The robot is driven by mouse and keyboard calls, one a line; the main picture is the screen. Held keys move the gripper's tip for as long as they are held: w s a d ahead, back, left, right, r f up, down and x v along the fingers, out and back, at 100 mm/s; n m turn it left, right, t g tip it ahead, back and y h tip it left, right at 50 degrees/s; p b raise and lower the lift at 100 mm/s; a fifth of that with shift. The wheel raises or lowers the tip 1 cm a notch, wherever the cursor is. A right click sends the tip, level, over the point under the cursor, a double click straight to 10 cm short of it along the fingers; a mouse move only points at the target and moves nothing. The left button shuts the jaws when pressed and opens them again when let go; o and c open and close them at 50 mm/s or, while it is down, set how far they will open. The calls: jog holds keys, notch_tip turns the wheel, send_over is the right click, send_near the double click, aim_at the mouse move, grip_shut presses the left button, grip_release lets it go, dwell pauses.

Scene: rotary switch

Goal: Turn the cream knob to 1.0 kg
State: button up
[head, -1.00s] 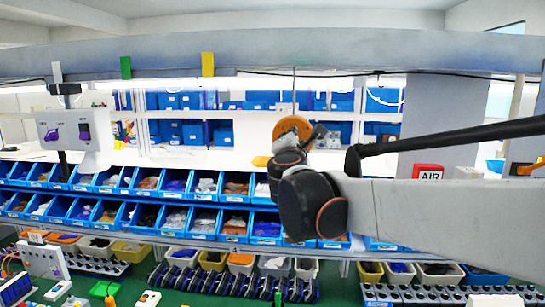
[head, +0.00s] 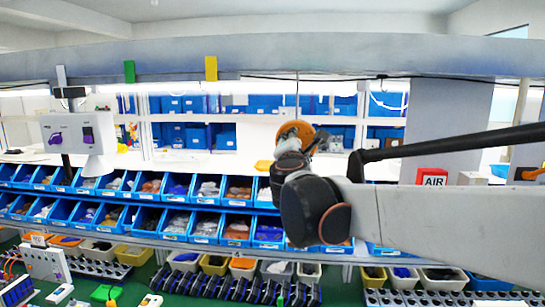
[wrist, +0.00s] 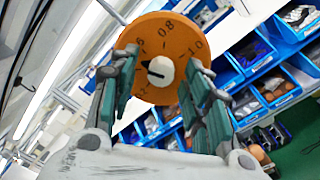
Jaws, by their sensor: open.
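The round orange dial (wrist: 178,88) fills the upper middle of the wrist view, with black markings; "0.8" reads at its top and "1.0" at its upper right. The cream knob (wrist: 163,69) sits at its centre. A black mark on the knob points toward the left, away from "1.0". My gripper (wrist: 163,60) is open, one dark green finger on each side of the knob, with visible gaps between. I cannot tell how deep the fingers reach. In the head view the orange dial (head: 299,129) shows beyond my dark wrist joints; the knob and fingers are hidden there.
Rows of blue bins (head: 205,188) stand below and behind the dial. A red AIR sign (head: 431,177) stands at the right, beyond my arm.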

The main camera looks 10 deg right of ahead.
jog(key=v, duration=1.2)
jog(key=shift+w, duration=0.1)
jog(key=shift+d, duration=0.1)
